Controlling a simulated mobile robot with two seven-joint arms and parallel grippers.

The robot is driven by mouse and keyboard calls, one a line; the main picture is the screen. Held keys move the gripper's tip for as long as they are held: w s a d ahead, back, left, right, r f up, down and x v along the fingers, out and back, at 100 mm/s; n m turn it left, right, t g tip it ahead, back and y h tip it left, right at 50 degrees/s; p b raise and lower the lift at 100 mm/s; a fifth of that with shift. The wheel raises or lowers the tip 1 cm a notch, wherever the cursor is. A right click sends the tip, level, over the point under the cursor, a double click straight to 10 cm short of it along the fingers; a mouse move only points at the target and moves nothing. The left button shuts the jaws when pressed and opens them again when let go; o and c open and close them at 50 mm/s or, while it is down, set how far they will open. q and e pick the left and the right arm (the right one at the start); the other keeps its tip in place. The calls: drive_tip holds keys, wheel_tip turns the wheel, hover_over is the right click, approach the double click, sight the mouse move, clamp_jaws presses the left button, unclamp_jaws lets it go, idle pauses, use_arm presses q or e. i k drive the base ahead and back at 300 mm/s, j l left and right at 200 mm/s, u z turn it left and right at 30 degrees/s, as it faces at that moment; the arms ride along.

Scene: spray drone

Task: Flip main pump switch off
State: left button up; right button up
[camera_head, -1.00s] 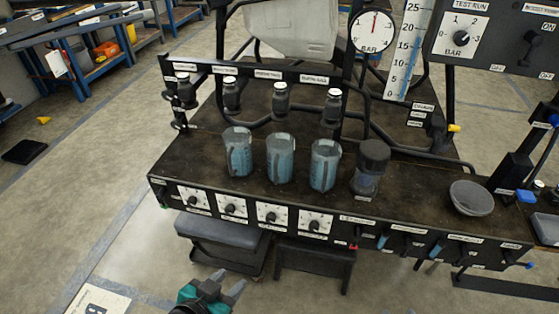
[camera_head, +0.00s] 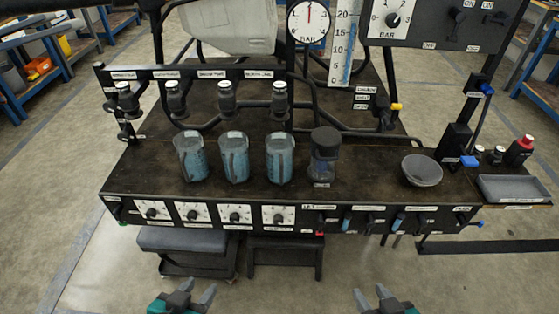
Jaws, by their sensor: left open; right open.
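The upper right control panel (camera_head: 430,32) is cut off by the top edge of the head view. It carries a rotary knob (camera_head: 393,19) on a white dial plate and a dark toggle switch (camera_head: 459,17) with ON and OFF labels near it. A further dark switch (camera_head: 498,18) is partly visible to its right. The name labels are cut off, so I cannot tell which is the main pump switch, or its position. My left gripper (camera_head: 198,289) is open and empty at the bottom, left of centre. My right gripper (camera_head: 370,291) is open and empty at the bottom, right of centre. Both are far from the panel.
A dark bench (camera_head: 260,186) lies between my grippers and the panel. Several beakers of blue liquid, a dark-lidded jar (camera_head: 324,158) and a grey bowl (camera_head: 422,170) stand on it. A pressure gauge (camera_head: 308,20) and a grey tray (camera_head: 514,188) are nearby.

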sight(501, 19)
drive_tip(key=z, duration=1.65)
drive_tip(key=i+l, duration=0.2)
drive_tip(key=i, duration=0.2)
drive_tip(key=i+l, duration=0.15)
drive_tip(key=i, duration=0.25)
drive_tip(key=i+l, duration=0.2)
drive_tip(key=i, duration=0.2)
drive_tip(key=z, duration=0.05)
